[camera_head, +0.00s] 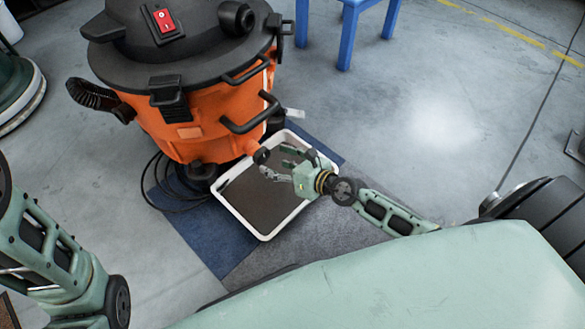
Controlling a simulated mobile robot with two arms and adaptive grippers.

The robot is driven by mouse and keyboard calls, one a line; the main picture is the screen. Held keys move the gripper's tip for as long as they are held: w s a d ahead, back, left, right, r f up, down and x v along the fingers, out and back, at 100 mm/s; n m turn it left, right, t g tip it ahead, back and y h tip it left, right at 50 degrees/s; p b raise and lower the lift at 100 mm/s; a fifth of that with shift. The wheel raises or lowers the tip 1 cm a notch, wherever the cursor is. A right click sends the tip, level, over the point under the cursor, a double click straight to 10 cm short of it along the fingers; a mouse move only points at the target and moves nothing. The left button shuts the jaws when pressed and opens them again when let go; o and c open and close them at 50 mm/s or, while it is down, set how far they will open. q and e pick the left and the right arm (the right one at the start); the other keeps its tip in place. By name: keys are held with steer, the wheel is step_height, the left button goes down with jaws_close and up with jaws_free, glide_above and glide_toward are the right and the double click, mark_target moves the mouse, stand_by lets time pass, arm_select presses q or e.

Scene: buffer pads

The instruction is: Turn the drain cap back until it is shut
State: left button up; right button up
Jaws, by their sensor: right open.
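The drain cap (262,156) is a small dark round piece on the lower front of the orange vacuum drum (205,115). My right gripper (272,163) is open, with its fingers pointing left toward the cap, just right of it and over the white tray. I cannot tell whether a finger touches the cap. How far the cap is turned cannot be made out. My left arm shows at the left edge, but its gripper is out of view.
A white tray (266,236) with dark liquid sits under the cap on blue and grey mats (200,232). A black hose and cable lie left of the drum. A blue stool (347,35) stands behind. Open floor (430,120) lies to the right.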

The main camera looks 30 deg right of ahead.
steer(key=v, duration=0.7)
steer(key=shift+a+r, duration=0.1)
steer(key=shift+a, duration=0.05)
